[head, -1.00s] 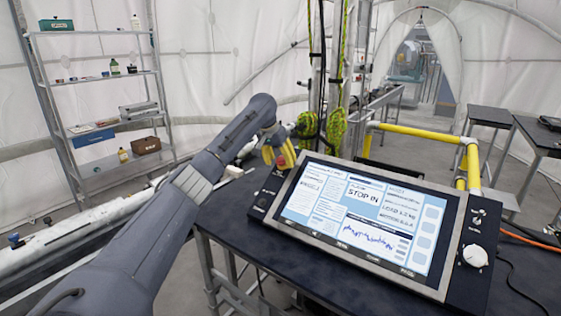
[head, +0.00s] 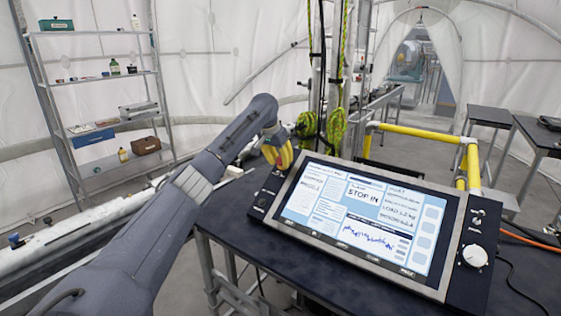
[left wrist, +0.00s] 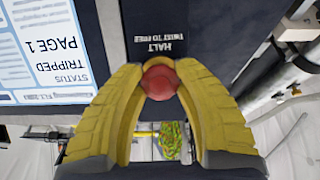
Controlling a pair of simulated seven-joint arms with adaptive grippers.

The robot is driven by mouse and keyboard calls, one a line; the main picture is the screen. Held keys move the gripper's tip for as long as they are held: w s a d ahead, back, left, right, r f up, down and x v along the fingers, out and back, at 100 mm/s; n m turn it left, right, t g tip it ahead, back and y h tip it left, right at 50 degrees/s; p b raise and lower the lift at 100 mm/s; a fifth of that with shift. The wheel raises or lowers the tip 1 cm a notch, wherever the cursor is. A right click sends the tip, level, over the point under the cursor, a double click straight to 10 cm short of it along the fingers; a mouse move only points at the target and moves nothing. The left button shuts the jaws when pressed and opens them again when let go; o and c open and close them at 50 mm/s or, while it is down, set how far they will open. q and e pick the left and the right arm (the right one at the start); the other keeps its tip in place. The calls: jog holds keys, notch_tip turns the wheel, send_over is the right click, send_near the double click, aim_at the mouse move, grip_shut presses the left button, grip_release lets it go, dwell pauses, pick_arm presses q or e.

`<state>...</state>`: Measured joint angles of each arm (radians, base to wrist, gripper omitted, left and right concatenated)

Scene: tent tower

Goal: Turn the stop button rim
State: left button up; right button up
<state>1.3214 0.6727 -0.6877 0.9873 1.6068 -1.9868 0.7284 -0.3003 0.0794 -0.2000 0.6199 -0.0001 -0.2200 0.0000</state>
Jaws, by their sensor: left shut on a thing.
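The stop button (left wrist: 160,83) is a round red cap on the dark left side panel of the console. In the left wrist view it sits between the yellow fingertips, beside a label reading "HALT, TWIST TO FREE". My left gripper (left wrist: 159,80) is shut on the button, one finger on each side. In the head view my left gripper (head: 279,157) is at the console's upper left corner, and its fingers hide most of the button. The console screen (head: 360,212) shows "STOP IN", and in the left wrist view it reads "STATUS TRIPPED". My right gripper is not in view.
The console stands on a dark table (head: 330,281). A white knob (head: 475,256) is on its right panel. Yellow rails (head: 420,134) and a post with green rope (head: 336,125) stand behind. A shelf rack (head: 103,107) is at the left.

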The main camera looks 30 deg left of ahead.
pick_arm(q)
jog(key=m+y, duration=0.1)
jog(key=m, duration=0.4)
jog(key=shift+m, duration=0.3)
dwell(0.4)
jog(key=o, duration=1.3)
jog(key=shift+r, duration=0.1)
jog(key=v, duration=1.1)
jog(key=shift+s+d+r, duration=0.1)
jog(key=shift+s+r, duration=0.2)
